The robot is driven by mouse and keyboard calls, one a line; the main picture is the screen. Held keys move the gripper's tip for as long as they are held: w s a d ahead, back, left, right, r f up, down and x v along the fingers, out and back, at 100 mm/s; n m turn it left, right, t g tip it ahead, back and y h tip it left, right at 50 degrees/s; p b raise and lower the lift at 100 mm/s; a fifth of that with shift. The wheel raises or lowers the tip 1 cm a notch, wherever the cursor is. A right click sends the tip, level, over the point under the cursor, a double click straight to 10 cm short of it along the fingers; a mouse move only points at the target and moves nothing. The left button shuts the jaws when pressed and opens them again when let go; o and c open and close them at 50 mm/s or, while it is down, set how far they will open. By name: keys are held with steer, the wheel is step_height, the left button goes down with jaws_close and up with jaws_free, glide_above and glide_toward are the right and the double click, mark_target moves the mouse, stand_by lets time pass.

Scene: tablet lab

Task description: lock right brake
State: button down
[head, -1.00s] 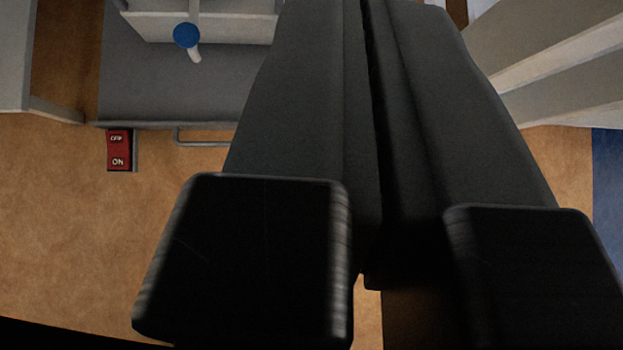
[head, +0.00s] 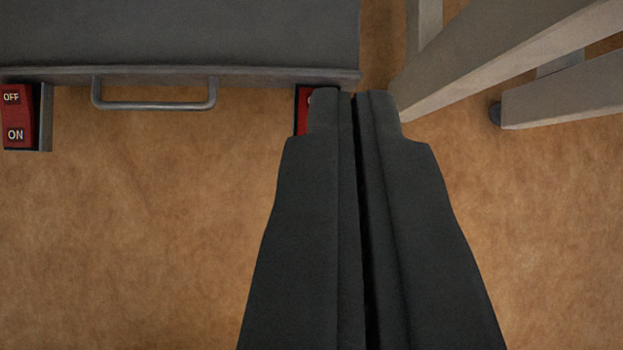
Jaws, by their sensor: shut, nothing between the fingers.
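The right brake (head: 301,112) is a red pedal at the right end of the grey cart's near edge. Only a narrow red strip of it shows, with a bit of a white mark; my gripper hides the rest. My gripper (head: 353,98) is shut and empty, its tips over or just beside the right part of this brake. I cannot tell whether they touch it. The left brake (head: 17,120) is a red pedal marked OFF and ON at the cart's left end.
The grey cart (head: 180,30) has a metal handle (head: 155,106) along its near edge, between the brakes. The brown floor in front is clear.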

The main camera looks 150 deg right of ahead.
steer(key=s+f+g, duration=0.1)
steer(key=s+f, duration=0.2)
steer(key=f, duration=0.8)
steer(key=shift+s+y, duration=0.3)
steer(key=shift+s, duration=0.1)
steer(key=x, duration=1)
step_height(320, 180, down, 2)
steer(key=shift+s, duration=0.2)
steer(key=shift+s+f, duration=0.15)
steer(key=shift+f, duration=0.75)
